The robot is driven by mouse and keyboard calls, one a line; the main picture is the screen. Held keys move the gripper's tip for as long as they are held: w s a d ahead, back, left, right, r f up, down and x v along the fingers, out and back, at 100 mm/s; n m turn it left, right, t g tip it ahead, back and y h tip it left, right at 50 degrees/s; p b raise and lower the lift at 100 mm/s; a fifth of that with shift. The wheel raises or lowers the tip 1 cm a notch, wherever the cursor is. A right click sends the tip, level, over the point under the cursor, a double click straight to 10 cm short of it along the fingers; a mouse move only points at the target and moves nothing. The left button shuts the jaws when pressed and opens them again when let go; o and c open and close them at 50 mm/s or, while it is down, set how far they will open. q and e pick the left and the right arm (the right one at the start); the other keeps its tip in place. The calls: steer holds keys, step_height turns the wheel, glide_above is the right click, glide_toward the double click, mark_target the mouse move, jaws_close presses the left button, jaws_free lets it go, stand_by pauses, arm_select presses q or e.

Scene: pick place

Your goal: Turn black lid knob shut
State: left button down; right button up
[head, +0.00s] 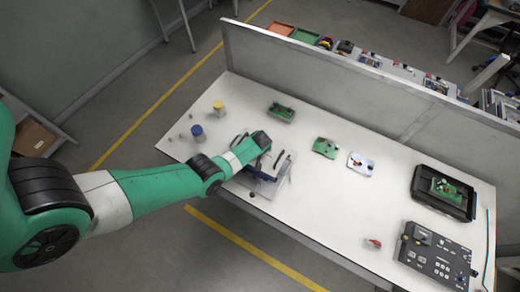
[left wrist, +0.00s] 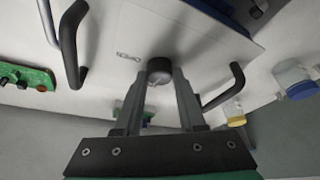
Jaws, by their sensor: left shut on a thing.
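The black lid knob (left wrist: 159,66) sits on a white lid plate (left wrist: 140,30) in the left wrist view. My left gripper (left wrist: 160,82) has its two grey fingers shut on the knob, one on each side. Dark bar handles (left wrist: 70,45) stand on either side of it. In the head view, the white box (head: 268,188) with dark handles is on the table below my left wrist, whose gripper (head: 266,158) is mostly hidden by the arm. The knob is hidden there. My right gripper is not in view.
On the white table (head: 330,200) are a yellow-topped jar (head: 219,108), a blue-topped jar (head: 197,132), green circuit boards (head: 325,148), a black tray (head: 443,192) and a control panel (head: 437,254). A low partition (head: 330,85) runs along the back. The middle front is mostly clear.

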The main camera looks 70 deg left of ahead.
arm_select(q)
steer(key=shift+w+f+n+g, duration=0.1)
steer(key=shift+n+g, duration=0.5)
steer(key=shift+n, duration=0.9)
steer(key=shift+c, duration=2.4)
jaws_free()
steer(key=shift+d, duration=0.1)
steer(key=p+v, duration=1.1)
steer(key=p, duration=0.1)
steer(key=shift+d+r+p, duration=0.25)
steer(key=shift+r+p, duration=0.05)
steer(key=shift+p, duration=0.05)
